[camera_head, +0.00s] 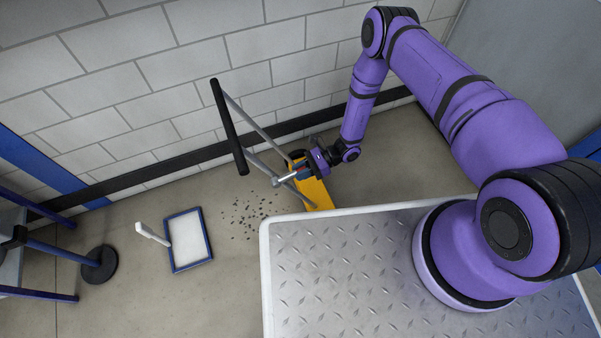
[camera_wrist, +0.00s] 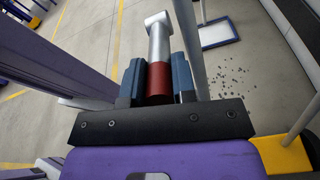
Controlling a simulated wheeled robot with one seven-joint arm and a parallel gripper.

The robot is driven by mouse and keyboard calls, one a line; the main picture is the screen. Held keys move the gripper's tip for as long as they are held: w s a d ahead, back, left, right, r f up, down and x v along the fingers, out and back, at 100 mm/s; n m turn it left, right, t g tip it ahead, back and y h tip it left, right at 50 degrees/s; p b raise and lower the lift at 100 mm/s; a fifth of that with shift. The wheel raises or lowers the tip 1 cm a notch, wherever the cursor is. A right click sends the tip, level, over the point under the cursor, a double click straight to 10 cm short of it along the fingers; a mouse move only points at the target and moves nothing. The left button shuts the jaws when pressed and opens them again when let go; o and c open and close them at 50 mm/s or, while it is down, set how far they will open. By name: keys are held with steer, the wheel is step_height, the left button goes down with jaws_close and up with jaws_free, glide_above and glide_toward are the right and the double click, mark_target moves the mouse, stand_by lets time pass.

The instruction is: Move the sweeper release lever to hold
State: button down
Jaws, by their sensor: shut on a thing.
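The sweeper has a yellow body (camera_head: 311,186) on the floor by the wall, with grey handle tubes rising to a black crossbar (camera_head: 229,125). My gripper (camera_head: 297,174) is at the sweeper, in front of its yellow body. In the wrist view my gripper (camera_wrist: 158,85) has its blue fingers shut on the release lever, a silver bar (camera_wrist: 159,42) with a red section (camera_wrist: 159,79) between the fingers. A corner of the yellow body (camera_wrist: 284,156) shows at lower right. The lever's pivot and any hold marking cannot be made out.
Dark bits (camera_head: 247,216) lie scattered on the floor left of the sweeper. A blue-rimmed white tray with a handle (camera_head: 188,239) lies further left. A post with a round black base (camera_head: 99,264) stands at far left. The block wall (camera_head: 180,100) is close behind.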

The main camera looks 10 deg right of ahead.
mark_target(293, 173)
steer(key=r+h, duration=0.1)
steer(key=h, duration=0.1)
steer(key=a+r+t+h, duration=0.1)
steer(key=r+h, duration=0.1)
steer(key=shift+s+a+r, duration=0.1)
steer(key=shift+r, duration=0.1)
steer(key=shift+s+a+r+t+h, duration=0.1)
steer(key=shift+a+r+t+h, duration=0.15)
steer(key=shift+a+r+h, duration=0.4)
steer(key=shift+s+a+r+t+h, duration=0.1)
steer(key=shift+r+t+h, duration=0.15)
steer(key=shift+h, duration=0.7)
steer(key=c, duration=0.9)
jaws_free()
steer(key=v, duration=1)
steer(key=shift+d+r, duration=0.2)
steer(key=shift+r, duration=0.1)
